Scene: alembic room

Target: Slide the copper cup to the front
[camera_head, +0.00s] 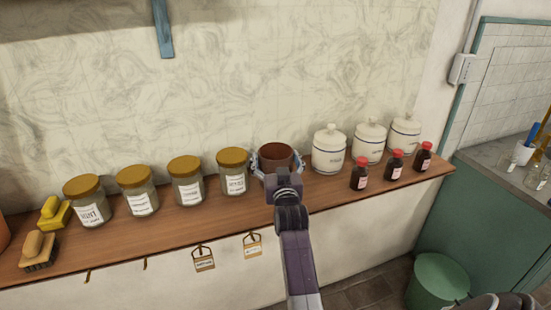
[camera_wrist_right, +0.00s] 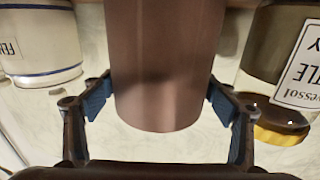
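The copper cup (camera_head: 276,157) stands upright on the wooden shelf (camera_head: 330,188), between a jar with a gold lid and a white canister. It also fills the middle of the right wrist view (camera_wrist_right: 164,65). My right gripper (camera_head: 277,164) reaches in from the front with one finger on each side of the cup. In the wrist view its blue pads (camera_wrist_right: 161,97) lie right beside the cup's sides. I cannot tell whether they press on it. The cup's lower front is hidden by the gripper in the head view. My left gripper is not in view.
Several gold-lidded jars (camera_head: 232,170) stand left of the cup, the nearest close to the gripper. White canisters (camera_head: 328,149) and small red-capped bottles (camera_head: 360,173) stand to the right. The shelf's front edge is close, with tags hanging below.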

